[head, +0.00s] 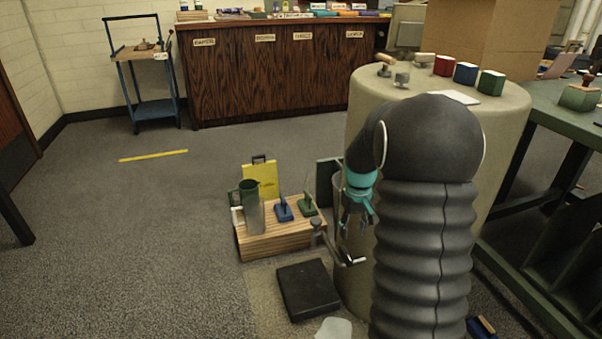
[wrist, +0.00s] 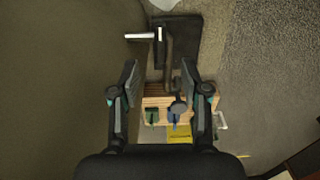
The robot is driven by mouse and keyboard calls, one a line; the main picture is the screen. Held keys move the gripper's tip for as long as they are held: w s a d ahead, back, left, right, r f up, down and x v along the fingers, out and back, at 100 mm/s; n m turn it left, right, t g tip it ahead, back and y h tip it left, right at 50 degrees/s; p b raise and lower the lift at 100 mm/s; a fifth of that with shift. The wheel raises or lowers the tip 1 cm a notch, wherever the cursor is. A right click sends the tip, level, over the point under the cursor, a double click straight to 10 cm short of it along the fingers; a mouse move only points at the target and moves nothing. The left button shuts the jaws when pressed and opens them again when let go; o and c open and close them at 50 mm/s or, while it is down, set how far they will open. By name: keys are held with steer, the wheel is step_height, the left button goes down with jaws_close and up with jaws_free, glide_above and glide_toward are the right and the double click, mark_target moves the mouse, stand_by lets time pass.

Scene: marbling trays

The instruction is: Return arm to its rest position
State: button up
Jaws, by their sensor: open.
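My arm rises dark and ribbed at the right of the head view and bends over at its top. My gripper (head: 356,215) hangs from its teal wrist, pointing down beside the round beige pedestal (head: 362,120). In the wrist view my gripper (wrist: 160,76) has its two fingers spread wide, with nothing held between them. Below and beyond the fingers are a crank with a bright metal handle (wrist: 140,36) and a wooden box (wrist: 156,102). In the head view the crank handle (head: 352,260) is below my gripper.
The wooden box (head: 262,245) carries a green-grey jug (head: 252,208), a blue-handled tool (head: 284,210) and a green one (head: 308,206). A yellow case (head: 262,178) stands behind. A black slab (head: 308,290) lies in front. Small blocks and stamps top the pedestal. Floor at left is mostly clear.

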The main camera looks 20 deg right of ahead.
steer(key=shift+m, duration=0.3)
steer(key=s+a+r+t, duration=0.2)
steer(key=s+a+r, duration=0.3)
steer(key=s, duration=0.3)
steer(key=s+a+r+t+p, duration=0.1)
steer(key=s+a+r, duration=0.5)
steer(key=s, duration=0.3)
steer(key=s+a+r+t+p, duration=0.1)
steer(key=s+a+r+t, duration=0.1)
steer(key=s+a+r, duration=0.3)
steer(key=s+r, duration=0.1)
steer(key=s, duration=0.3)
steer(key=shift+a+r+t, duration=0.3)
steer(key=shift+r, duration=0.1)
